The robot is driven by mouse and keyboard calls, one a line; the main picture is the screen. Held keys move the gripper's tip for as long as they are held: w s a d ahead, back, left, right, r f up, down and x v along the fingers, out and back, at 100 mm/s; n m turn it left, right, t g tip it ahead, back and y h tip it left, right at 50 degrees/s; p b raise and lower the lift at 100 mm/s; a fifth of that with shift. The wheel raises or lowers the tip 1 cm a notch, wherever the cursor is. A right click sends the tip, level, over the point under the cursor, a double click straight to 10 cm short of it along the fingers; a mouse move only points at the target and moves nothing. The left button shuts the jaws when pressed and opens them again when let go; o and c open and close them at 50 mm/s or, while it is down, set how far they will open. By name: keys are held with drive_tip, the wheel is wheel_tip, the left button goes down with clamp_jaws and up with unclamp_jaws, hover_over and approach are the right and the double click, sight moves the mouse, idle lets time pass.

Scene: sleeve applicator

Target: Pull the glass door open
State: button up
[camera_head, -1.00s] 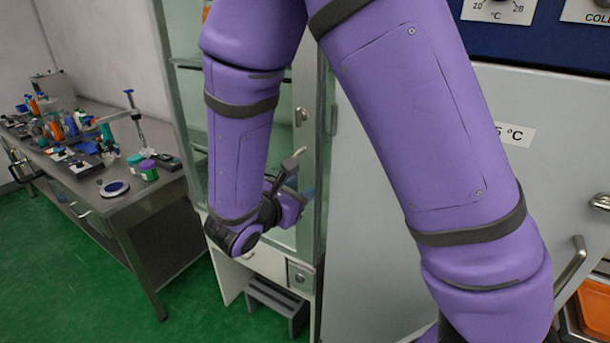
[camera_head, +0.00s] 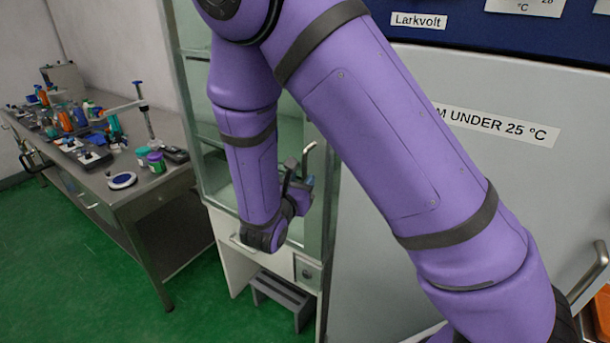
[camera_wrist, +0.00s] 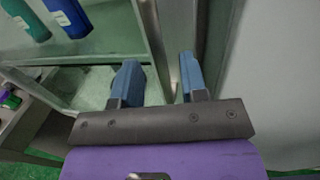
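The glass door (camera_head: 215,150) belongs to a tall, pale-framed cabinet behind my arm. It looks shut, though my arm hides much of it. A curved metal piece (camera_head: 310,150), which looks like its handle, shows just above my gripper (camera_head: 300,186) in the head view. In the wrist view my gripper (camera_wrist: 159,82) has its two blue fingertips apart. A grey metal upright (camera_wrist: 184,30) of the cabinet front shows beyond the gap. I see nothing clearly held, and cannot tell whether a fingertip touches the door.
Blue and teal bottles (camera_wrist: 66,14) stand behind the glass. A small grey step (camera_head: 282,298) is at the cabinet's foot. A large grey appliance (camera_head: 375,270) stands close on the right. A cluttered metal bench (camera_head: 150,196) is left; green floor (camera_head: 70,270) between is clear.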

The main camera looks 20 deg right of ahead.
sight(304, 177)
drive_tip(key=shift+x, duration=1.55)
clamp_jaws()
